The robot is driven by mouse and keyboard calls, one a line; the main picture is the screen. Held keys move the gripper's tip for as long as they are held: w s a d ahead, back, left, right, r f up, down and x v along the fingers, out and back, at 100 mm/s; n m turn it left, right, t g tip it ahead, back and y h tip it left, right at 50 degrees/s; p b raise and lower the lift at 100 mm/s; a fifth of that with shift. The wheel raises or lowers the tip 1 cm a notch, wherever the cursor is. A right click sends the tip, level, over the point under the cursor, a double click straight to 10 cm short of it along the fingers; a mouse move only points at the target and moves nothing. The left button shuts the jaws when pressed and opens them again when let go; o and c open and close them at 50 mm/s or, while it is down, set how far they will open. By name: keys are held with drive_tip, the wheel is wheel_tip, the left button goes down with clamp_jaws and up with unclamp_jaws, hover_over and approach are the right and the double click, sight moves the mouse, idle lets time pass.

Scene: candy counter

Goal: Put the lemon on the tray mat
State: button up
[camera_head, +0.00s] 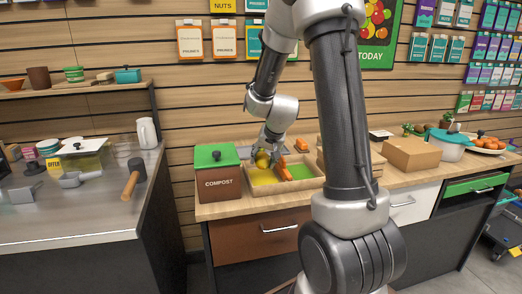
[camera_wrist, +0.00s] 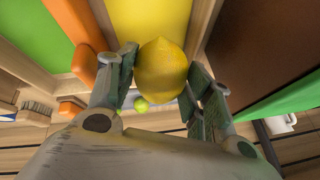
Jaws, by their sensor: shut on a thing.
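The yellow lemon (camera_wrist: 162,70) sits between the two fingers of my gripper (camera_wrist: 164,76) in the wrist view. In the head view the lemon (camera_head: 262,160) and my gripper (camera_head: 264,153) are over the left part of a shallow wooden tray (camera_head: 270,189). My gripper is shut on the lemon. The tray holds a yellow mat (camera_head: 264,177) on the left and a green mat (camera_head: 301,171) on the right. The yellow mat (camera_wrist: 150,18) shows beyond the lemon in the wrist view. I cannot tell the gap between lemon and mat.
An orange object (camera_head: 284,169) lies between the mats. A brown compost bin (camera_head: 219,183) with a green lid stands close left of the tray. A small yellow-green round thing (camera_wrist: 141,104) shows behind the lemon. A cardboard box (camera_head: 411,154) stands farther right.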

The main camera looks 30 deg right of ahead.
sight(263, 179)
drive_tip(key=shift+s+d, duration=0.1)
drive_tip(key=shift+s, duration=0.1)
drive_tip(key=shift+w, duration=0.15)
drive_tip(key=shift+f, duration=0.1)
drive_tip(key=shift+f, duration=1.8)
drive_tip(key=shift+f, duration=0.6)
drive_tip(key=o, duration=0.5)
drive_tip(key=shift+r, duration=0.1)
